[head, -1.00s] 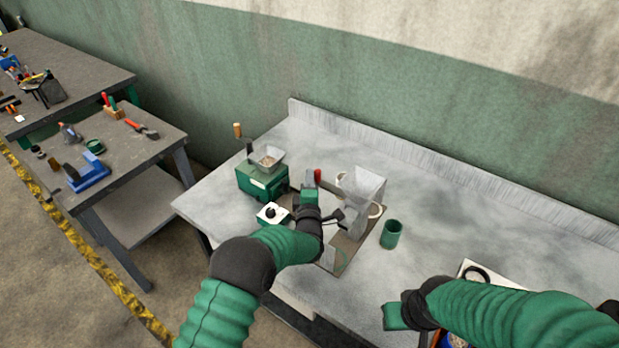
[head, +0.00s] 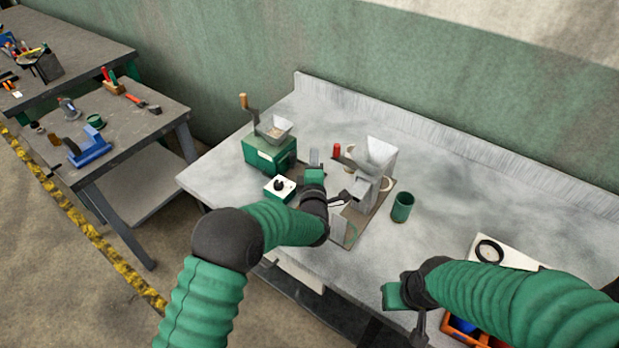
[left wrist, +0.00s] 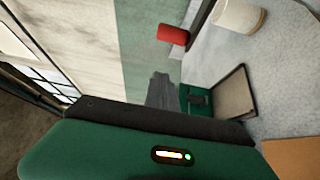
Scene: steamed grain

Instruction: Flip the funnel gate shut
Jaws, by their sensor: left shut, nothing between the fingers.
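A pale grey funnel (head: 382,152) stands on a metal stand on the bench. A red handle (head: 337,151) stands upright just left of it; a red handle also shows in the left wrist view (left wrist: 172,34). I cannot tell whether the gate itself is open or shut.
A green grinder (head: 270,155) with a hopper and crank stands left. A white-topped switch box (head: 280,187) sits in front of it. A green cup (head: 402,207) stands right of the funnel. The bench middle-right is clear; a wall (head: 440,130) bounds the back.

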